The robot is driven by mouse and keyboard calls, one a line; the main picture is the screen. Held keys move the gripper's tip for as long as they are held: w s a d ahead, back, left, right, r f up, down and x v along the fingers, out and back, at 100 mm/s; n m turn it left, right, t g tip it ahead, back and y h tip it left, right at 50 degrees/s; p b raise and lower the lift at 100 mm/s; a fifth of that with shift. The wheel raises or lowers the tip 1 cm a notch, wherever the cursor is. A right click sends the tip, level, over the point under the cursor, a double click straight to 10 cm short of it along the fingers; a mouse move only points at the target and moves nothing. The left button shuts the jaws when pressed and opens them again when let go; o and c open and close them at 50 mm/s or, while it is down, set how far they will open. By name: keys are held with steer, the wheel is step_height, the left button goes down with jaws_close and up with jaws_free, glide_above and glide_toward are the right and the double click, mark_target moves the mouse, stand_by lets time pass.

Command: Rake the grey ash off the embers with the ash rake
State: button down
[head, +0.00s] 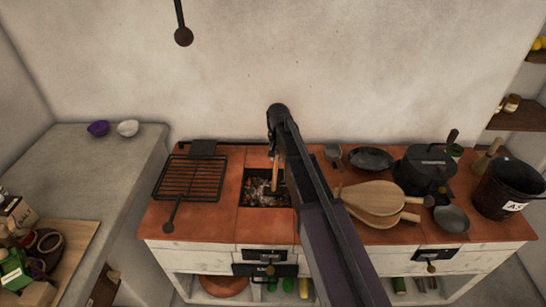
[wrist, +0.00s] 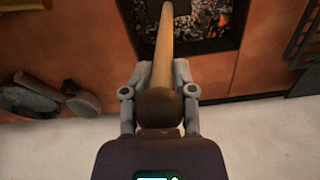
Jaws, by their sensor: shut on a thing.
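My gripper (wrist: 160,78) is shut on the wooden handle of the ash rake (wrist: 163,48), with one finger on each side of it. In the head view the rake's handle (head: 276,176) shows beside my arm, reaching down over the fire pit. The embers and grey ash (head: 258,190) lie in the square pit in the orange hearth top. Embers glow orange among grey and dark pieces in the wrist view (wrist: 212,18). My arm hides part of the pit's right side in the head view.
A black grill grate (head: 190,178) lies left of the pit. Wooden boards (head: 372,198), pans, a lidded black pot (head: 424,168) and a dark bucket (head: 508,190) stand to the right. A pale wall (head: 380,70) rises behind. The hearth top between grate and pit is clear.

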steer(key=shift+d, duration=0.25)
steer(key=shift+w, duration=0.1)
steer(key=shift+w+r, duration=0.1)
steer(key=shift+w, duration=0.95)
steer(key=shift+a, duration=0.1)
steer(key=shift+a, duration=1.45)
steer(key=shift+w+a, duration=0.1)
steer(key=shift+a, duration=1.4)
